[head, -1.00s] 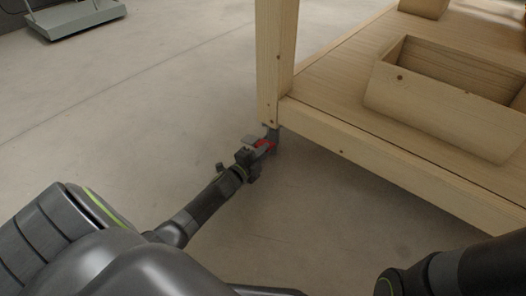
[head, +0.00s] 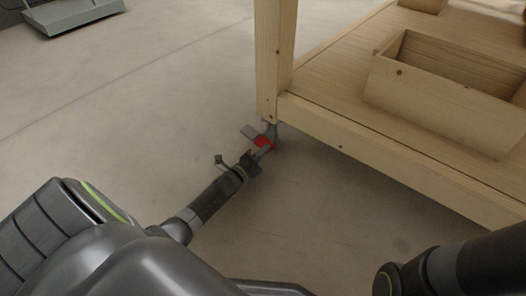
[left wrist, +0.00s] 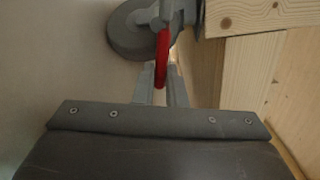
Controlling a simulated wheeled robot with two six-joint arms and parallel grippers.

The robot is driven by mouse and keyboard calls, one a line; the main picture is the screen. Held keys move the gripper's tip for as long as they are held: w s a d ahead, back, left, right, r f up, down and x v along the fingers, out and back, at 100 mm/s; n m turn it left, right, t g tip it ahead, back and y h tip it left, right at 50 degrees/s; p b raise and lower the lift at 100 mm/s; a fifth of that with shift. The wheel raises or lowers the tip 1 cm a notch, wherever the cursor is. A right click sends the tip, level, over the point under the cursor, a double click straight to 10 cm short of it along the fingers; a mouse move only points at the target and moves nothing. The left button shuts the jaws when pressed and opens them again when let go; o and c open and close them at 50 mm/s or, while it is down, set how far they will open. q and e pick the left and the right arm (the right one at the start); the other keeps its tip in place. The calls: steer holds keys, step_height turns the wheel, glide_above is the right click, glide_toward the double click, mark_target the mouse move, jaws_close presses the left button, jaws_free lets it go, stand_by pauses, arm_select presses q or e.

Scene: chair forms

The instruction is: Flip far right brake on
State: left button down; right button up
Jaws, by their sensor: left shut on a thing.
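The red brake lever (head: 264,142) is on the caster under the near corner post of the wooden cart (head: 340,149). The lever also shows in the left wrist view (left wrist: 162,58), hanging beside the grey caster wheel (left wrist: 128,36). My left gripper (head: 262,151) is at the lever. In the left wrist view its fingers (left wrist: 160,84) are close on both sides of the lever's lower end, shut on it. Part of the caster is hidden behind the post and gripper in the head view. My right arm (head: 440,272) shows at the lower right, with its gripper out of frame.
An open wooden box (head: 440,97) stands on the cart's lower shelf (head: 345,88). The cart's corner post (head: 274,60) rises just above the caster. A grey-green wheeled base (head: 75,16) stands far off at the upper left. The floor (head: 130,100) left of the cart is clear.

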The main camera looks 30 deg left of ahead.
stand_by(0.3)
arm_select(q)
steer(key=c, duration=1.5)
jaws_free()
steer(key=shift+s, duration=0.3)
steer(key=s+p, duration=0.2)
steer(key=s, duration=0.3)
steer(key=s+a+p, duration=0.1)
steer(key=s+p, duration=0.2)
steer(key=s, duration=0.2)
steer(key=s+p, duration=0.3)
steer(key=s, duration=0.3)
steer(key=shift+a, duration=0.15)
steer(key=shift+s, duration=0.4)
